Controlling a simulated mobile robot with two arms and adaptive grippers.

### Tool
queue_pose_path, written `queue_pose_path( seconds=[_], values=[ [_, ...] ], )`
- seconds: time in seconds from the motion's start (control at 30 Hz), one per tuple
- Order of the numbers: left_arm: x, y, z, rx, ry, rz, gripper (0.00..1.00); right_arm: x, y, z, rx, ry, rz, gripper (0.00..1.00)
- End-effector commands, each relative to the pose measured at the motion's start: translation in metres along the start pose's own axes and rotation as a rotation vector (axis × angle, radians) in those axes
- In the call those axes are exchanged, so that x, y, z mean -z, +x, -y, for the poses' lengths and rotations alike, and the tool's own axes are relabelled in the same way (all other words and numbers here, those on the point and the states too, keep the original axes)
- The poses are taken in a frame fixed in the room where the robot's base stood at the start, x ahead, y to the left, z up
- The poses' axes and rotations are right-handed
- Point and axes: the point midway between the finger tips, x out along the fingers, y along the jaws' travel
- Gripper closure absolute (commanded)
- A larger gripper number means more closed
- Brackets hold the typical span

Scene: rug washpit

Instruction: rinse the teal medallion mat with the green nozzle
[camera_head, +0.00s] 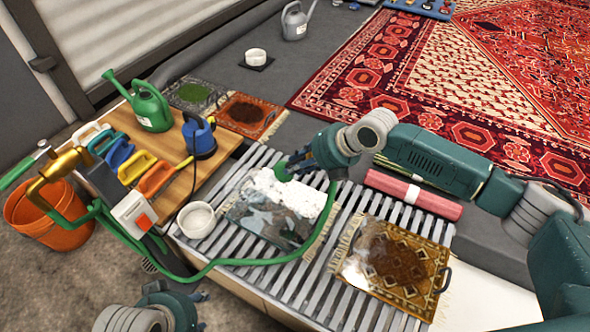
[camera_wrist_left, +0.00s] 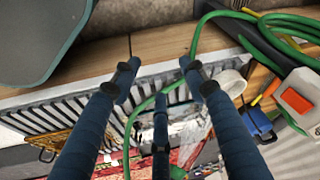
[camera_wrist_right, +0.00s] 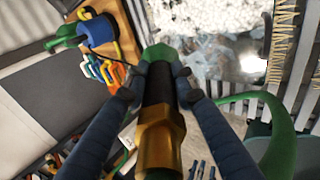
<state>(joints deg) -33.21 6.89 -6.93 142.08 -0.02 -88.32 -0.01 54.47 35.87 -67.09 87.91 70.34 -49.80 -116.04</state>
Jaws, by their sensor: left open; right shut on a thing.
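The mat (camera_head: 262,226) lies on a slatted grate, its far part under thick white foam (camera_head: 300,196) and its near part dark, grey-teal and wet-looking. Its pattern is mostly hidden. It also shows in the right wrist view (camera_wrist_right: 205,65). My right gripper (camera_head: 293,162) is shut on the green nozzle (camera_head: 282,174), above the far left part of the foamy mat. In the right wrist view the nozzle (camera_wrist_right: 157,100) has a black grip, brass collar and green tip. I cannot tell whether water flows. My left gripper (camera_head: 200,297) is open and empty, near the grate's front edge.
A green hose (camera_head: 250,262) loops across the grate's front. A brown patterned mat (camera_head: 400,262) lies right of the foamy one; a rolled pink mat (camera_head: 415,195) lies behind. A white bowl (camera_head: 197,222), brushes and a green watering can (camera_head: 151,108) stand left. An orange bucket (camera_head: 45,222) is far left.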

Motion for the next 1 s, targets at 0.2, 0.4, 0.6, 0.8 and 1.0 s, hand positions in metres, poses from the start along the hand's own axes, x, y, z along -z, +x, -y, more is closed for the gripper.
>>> queue_pose_path(
  seconds=[0.2,0.4,0.6,0.8,1.0],
  values=[
    [0.017,0.002,-0.002,-0.003,0.002,-0.062,0.56,-0.005,0.0,0.0,-0.002,0.001,0.002,1.0],
    [0.032,0.003,-0.003,-0.006,0.005,-0.116,0.56,-0.009,0.0,0.001,-0.001,0.0,0.002,1.0],
    [0.049,0.003,-0.005,-0.009,0.008,-0.174,0.56,-0.013,0.0,0.002,-0.001,0.0,0.002,1.0],
    [0.062,0.003,-0.008,-0.015,0.009,-0.225,0.56,-0.017,0.0,0.002,-0.002,0.0,0.002,1.0],
    [0.074,0.002,-0.01,-0.019,0.008,-0.272,0.56,-0.021,-0.001,0.003,-0.003,0.0,0.002,1.0]
  ],
)
